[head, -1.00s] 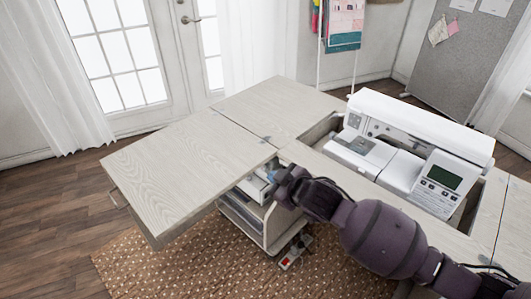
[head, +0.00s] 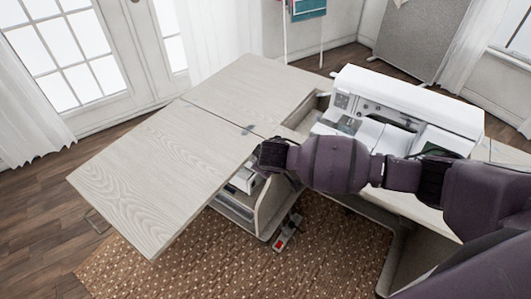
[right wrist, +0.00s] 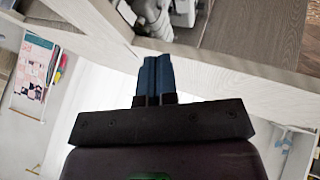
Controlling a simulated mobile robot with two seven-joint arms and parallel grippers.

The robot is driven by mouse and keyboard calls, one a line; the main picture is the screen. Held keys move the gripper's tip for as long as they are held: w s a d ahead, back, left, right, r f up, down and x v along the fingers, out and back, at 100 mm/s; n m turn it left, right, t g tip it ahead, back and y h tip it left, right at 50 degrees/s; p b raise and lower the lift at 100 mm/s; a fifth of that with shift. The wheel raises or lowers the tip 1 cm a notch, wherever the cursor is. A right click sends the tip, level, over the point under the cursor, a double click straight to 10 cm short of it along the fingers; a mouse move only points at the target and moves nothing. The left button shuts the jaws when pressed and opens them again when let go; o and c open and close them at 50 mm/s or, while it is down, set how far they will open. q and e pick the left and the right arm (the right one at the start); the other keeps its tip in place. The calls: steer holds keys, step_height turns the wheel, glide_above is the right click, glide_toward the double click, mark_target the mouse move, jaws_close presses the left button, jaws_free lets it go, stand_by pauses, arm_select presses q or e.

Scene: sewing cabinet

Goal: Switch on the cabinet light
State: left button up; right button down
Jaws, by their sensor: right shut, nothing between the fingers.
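The sewing cabinet (head: 140,185) has a pale wood-grain top, with its leaf opened out to the left. My right arm reaches across its front. The end of that arm is beside the inner edge of the leaf, above the open shelves, and its fingertips are hidden in the head view. In the right wrist view my right gripper (right wrist: 154,76) has its blue fingers together and empty, close to a pale cabinet panel (right wrist: 225,68); I cannot tell whether they touch it. I cannot make out the cabinet light or its switch. My left gripper is not in view.
A white sewing machine (head: 405,100) sits in the cabinet's well. A shelf unit (head: 268,208) stands under the top. A power strip with a red part (head: 287,233) lies on the brown woven rug (head: 220,265). The leaf's top is clear.

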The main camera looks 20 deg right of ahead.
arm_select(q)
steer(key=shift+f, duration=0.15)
arm_select(e)
steer(key=shift+w+a+f, duration=0.1)
arm_select(q)
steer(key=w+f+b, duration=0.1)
steer(key=b, duration=0.1)
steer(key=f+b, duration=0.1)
steer(key=b, duration=0.1)
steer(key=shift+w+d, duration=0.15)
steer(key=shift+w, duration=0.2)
arm_select(e)
steer(key=w+d+f, duration=0.3)
steer(key=w+f, duration=0.5)
steer(key=shift+w+d, duration=0.25)
steer(key=shift+w, duration=0.15)
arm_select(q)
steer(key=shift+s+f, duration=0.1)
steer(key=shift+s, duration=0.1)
arm_select(e)
steer(key=shift+r, duration=0.1)
